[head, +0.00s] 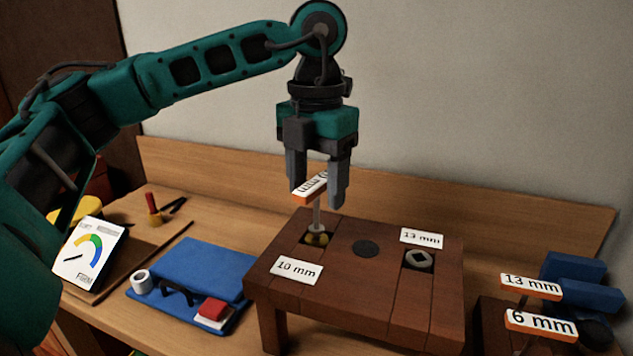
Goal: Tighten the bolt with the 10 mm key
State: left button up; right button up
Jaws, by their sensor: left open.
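My left gripper (320,192) points down above the brown wooden block (345,288), with its jaws open around the orange-and-white handle of a key (311,189). The key's label is partly hidden by a finger. A grey bolt (418,260) sits in the right recess by the "13 mm" label (422,238). A 13 mm key (531,287) and a 6 mm key (541,324) stand at the right. My right gripper is not in view.
A blue case (203,272) with a white roll (141,282) and a red-and-white block (213,311) lies left of the wooden block. A gauge card (89,252) stands further left. Blue blocks (573,280) are at the far right. A wooden backboard (480,214) runs behind.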

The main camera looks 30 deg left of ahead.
pick_arm(q)
jog(key=shift+r+p, duration=2.05)
jog(key=shift+r, duration=1)
jog(key=shift+s, duration=0.1)
